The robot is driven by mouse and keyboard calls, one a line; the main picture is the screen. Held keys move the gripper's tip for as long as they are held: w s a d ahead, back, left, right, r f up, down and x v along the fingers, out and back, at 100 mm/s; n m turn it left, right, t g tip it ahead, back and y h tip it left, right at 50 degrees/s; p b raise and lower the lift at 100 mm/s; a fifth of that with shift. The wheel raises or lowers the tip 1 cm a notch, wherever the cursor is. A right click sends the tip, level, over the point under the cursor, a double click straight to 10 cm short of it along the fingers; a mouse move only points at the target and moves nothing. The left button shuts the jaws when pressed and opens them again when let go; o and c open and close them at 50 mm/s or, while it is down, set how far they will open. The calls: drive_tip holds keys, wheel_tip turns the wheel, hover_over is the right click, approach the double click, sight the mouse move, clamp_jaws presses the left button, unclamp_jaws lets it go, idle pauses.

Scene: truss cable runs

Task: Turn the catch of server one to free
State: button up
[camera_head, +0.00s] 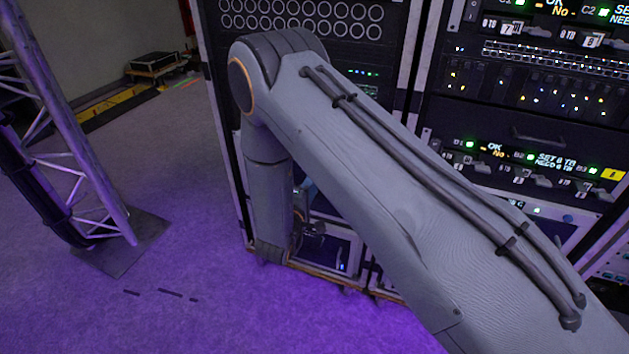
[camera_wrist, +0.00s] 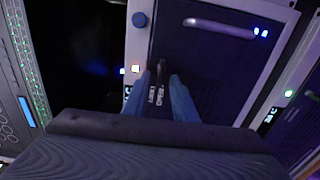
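In the wrist view a dark server front (camera_wrist: 210,65) with a pale frame and a grey bar handle (camera_wrist: 220,27) fills the middle. A small dark catch (camera_wrist: 161,68) stands on its lower left part, above small white lettering (camera_wrist: 158,100) that is hard to read. My gripper (camera_wrist: 159,76) is open, its two blue fingers apart on either side of the catch's lower end; I cannot tell whether they touch it. In the head view my gripper (camera_head: 309,222) is low at the rack, mostly hidden by my arm. No server number is legible.
A blue round knob (camera_wrist: 139,19) and small lit lamps (camera_wrist: 136,69) sit left of the server front. A dark opening (camera_wrist: 85,50) lies further left. In the head view a truss leg (camera_head: 85,150) stands left on a base plate, with open floor (camera_head: 190,240) between.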

drive_tip(key=v, duration=0.7)
drive_tip(key=shift+s, duration=0.35)
drive_tip(key=shift+a, duration=0.1)
drive_tip(key=w+d+r+m+g+y+p, duration=0.2)
drive_tip(key=d+r+m+g+y+p, duration=0.2)
drive_tip(key=d+r+m+g+y, duration=0.35)
drive_tip(key=s+d+r+m+g+p, duration=0.1)
drive_tip(key=s+d+r+m+g, duration=0.1)
drive_tip(key=s, duration=0.7)
drive_tip(key=s+d+r+m+g+h+p, duration=0.1)
drive_tip(key=s+d+r+m+g, duration=0.1)
drive_tip(key=s+d+r+g, duration=0.2)
drive_tip(key=s+d+r+m+g+p, duration=0.1)
drive_tip(key=s+d+r+m+g, duration=0.2)
drive_tip(key=s+d+r, duration=0.4)
drive_tip(key=s+d, duration=0.3)
drive_tip(key=s, duration=0.5)
drive_tip(key=shift+r, duration=0.4)
drive_tip(key=shift+o, duration=0.3)
drive_tip(key=shift+g, duration=0.25)
